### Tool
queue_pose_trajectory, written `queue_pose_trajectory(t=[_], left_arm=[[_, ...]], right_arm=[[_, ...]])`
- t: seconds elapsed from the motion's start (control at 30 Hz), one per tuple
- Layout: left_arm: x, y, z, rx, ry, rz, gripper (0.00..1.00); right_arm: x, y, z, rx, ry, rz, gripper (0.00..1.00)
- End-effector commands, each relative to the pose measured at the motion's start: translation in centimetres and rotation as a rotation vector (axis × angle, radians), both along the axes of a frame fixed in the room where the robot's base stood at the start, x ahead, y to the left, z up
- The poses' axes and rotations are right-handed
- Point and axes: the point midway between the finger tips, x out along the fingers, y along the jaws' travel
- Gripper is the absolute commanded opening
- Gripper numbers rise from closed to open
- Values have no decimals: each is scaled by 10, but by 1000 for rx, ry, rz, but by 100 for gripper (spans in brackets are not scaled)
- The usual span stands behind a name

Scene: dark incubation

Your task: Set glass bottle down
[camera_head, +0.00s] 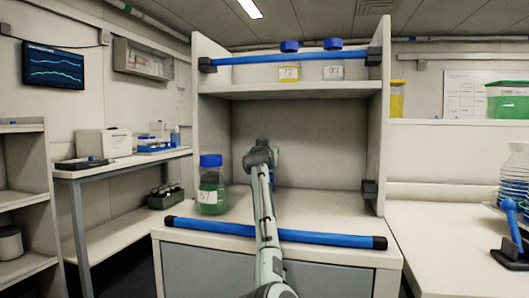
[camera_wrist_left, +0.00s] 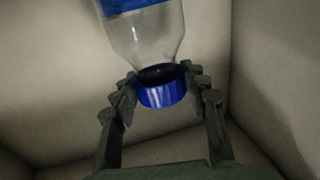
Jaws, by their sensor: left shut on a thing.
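My left gripper (camera_head: 262,157) reaches into the open cabinet, over its lower deck. In the left wrist view my left gripper (camera_wrist_left: 160,98) is shut around the blue cap (camera_wrist_left: 161,94) of a clear glass bottle (camera_wrist_left: 146,38), with a blue band at the picture's top edge. In the head view the gripper and arm hide most of this bottle; only a bit of blue shows beside the fingers. I cannot tell whether its base touches the deck (camera_head: 320,208). My right gripper is not in view.
A blue-capped bottle of green liquid labelled 57 (camera_head: 211,188) stands left of my arm on the deck. Blue bars run along the deck's front (camera_head: 330,238) and the upper shelf (camera_head: 250,59). Two bottles, 72 (camera_head: 289,73) and 97 (camera_head: 333,72), stand above. The deck's right side is clear.

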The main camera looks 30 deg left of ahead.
Motion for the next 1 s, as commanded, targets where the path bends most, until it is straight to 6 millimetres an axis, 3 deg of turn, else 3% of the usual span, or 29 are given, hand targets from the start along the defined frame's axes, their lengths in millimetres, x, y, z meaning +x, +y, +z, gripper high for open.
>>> queue_pose_trajectory(t=[0.03,0.2,0.57,0.77,1.0], left_arm=[[0,0,-1,0,1,0,46],[0,0,-1,0,1,0,64],[-2,-1,1,0,0,1,64],[-27,-13,-1,0,-1,2,64],[-72,-34,-1,0,-1,1,64]], right_arm=[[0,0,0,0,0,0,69],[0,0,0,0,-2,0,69],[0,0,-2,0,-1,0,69],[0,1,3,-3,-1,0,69],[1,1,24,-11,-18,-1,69]])
